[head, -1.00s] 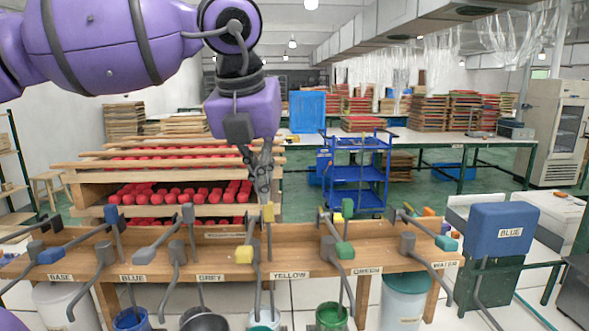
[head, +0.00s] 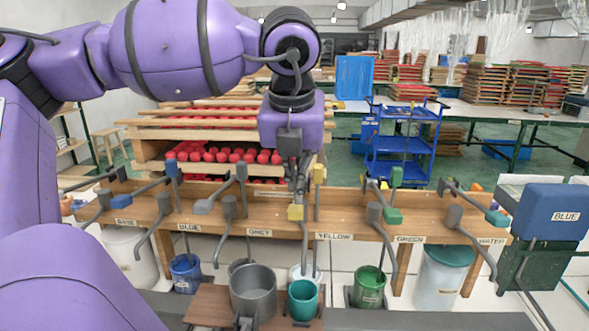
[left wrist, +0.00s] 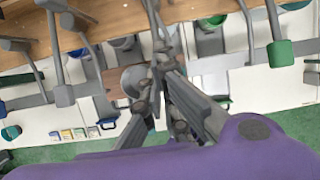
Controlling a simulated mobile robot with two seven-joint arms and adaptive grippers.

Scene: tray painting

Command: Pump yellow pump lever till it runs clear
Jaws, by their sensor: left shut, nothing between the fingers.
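The yellow pump has a yellow-tipped lever (head: 295,212) at the front of the wooden bench, above and left of the YELLOW label (head: 335,236). A second yellow block (head: 319,173) tops an upright part just behind and to the right. My left gripper (head: 300,192) points down, shut and empty, just above the lever's yellow tip; I cannot tell whether they touch. In the left wrist view its fingers (left wrist: 158,85) cross the middle, and the yellow tip cannot be made out. A teal cup (head: 303,302) stands below the yellow pump. Any flow is too small to see. My right gripper is out of view.
A grey pot (head: 253,292) stands left of the teal cup on a brown board (head: 209,305). Other levers line the bench on both sides. A blue bucket (head: 186,273) and a green bucket (head: 369,286) stand below. A blue cart (head: 400,145) is behind.

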